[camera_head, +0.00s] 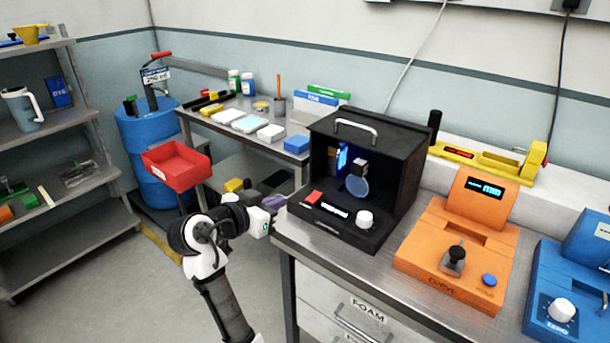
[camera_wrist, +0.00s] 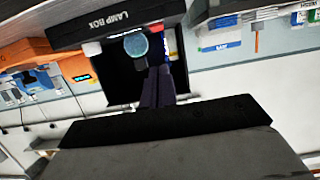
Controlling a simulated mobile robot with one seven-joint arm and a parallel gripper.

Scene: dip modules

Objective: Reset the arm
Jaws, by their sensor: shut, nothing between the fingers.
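My arm (camera_head: 205,245) is bent, and its black and white links rise from the bottom of the head view. My gripper (camera_head: 276,201) is beside the front left corner of the black lamp box, near the bench's left end. In the wrist view the two dark fingers (camera_wrist: 158,86) are together, with nothing seen between them. They point toward the open front of the lamp box (camera_wrist: 118,24), which appears upside down there. In the head view the lamp box (camera_head: 385,150) stands on the bench with a round lens (camera_head: 357,186) inside. I cannot tell whether the fingers touch it.
The steel bench (camera_head: 325,252) also holds an orange device (camera_head: 462,240) and a blue device (camera_head: 570,300) on the right. A side table (camera_head: 290,157) with several small items stands behind.

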